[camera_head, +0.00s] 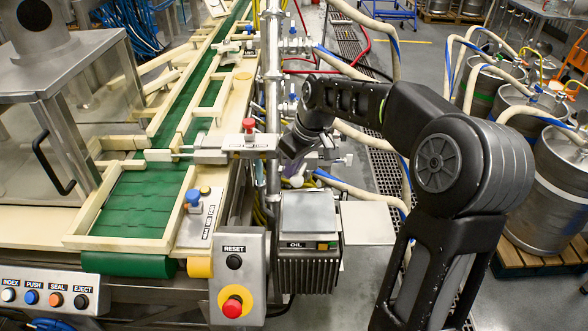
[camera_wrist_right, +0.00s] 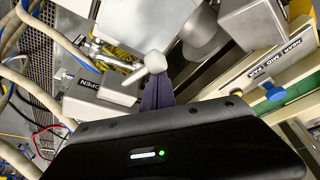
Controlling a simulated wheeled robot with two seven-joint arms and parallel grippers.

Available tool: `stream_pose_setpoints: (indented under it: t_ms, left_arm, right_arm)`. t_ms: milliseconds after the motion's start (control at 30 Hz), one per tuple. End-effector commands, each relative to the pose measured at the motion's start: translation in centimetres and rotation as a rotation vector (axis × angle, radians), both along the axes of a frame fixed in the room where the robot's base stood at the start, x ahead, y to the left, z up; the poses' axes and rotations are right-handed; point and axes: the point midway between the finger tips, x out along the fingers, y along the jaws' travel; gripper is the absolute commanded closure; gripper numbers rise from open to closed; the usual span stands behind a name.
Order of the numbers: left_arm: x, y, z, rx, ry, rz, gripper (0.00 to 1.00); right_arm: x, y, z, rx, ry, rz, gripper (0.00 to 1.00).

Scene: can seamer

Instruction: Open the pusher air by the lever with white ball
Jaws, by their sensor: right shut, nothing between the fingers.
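The white ball (camera_wrist_right: 155,62) on its lever shows in the right wrist view, just beyond my fingertips. A grey plate labelled OPEN (camera_wrist_right: 88,84) is to its left. My right gripper (camera_wrist_right: 158,88) is shut and empty, with its dark purple fingers pointing at the ball. Fingertips and ball overlap in this view; I cannot tell whether they touch. In the head view my right arm reaches in from the right and its wrist hides most of the gripper and the lever. My left gripper is not in view.
A green conveyor (camera_head: 140,205) runs along the left. The red knob (camera_head: 249,125), vertical pipe (camera_head: 273,90) and hoses crowd the wrist. A RESET box (camera_head: 236,275) with a red stop button and a grey motor unit (camera_head: 307,215) stand in front. Kegs (camera_head: 548,190) stand at the right.

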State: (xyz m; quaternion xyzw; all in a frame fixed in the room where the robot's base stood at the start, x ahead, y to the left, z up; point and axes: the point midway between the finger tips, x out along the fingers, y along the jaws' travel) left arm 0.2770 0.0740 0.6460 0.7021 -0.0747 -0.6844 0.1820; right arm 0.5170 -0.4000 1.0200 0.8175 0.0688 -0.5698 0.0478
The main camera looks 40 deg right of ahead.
Motion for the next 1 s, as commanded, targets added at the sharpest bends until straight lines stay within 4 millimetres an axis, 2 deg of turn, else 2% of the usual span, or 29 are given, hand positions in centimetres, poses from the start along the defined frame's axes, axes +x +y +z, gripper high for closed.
stream_pose_setpoints:
  t_ms: [133,500,1000]
  left_arm:
    - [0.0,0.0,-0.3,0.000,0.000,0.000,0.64]
    - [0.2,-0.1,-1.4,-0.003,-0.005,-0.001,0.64]
    - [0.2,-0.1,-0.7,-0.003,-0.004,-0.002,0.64]
  right_arm:
    - [0.1,-0.5,-0.2,0.000,0.002,0.116,1.00]
    - [-1.7,-1.9,-0.3,0.002,0.001,0.462,1.00]
    - [-0.8,-1.6,0.1,0.000,0.002,0.458,1.00]
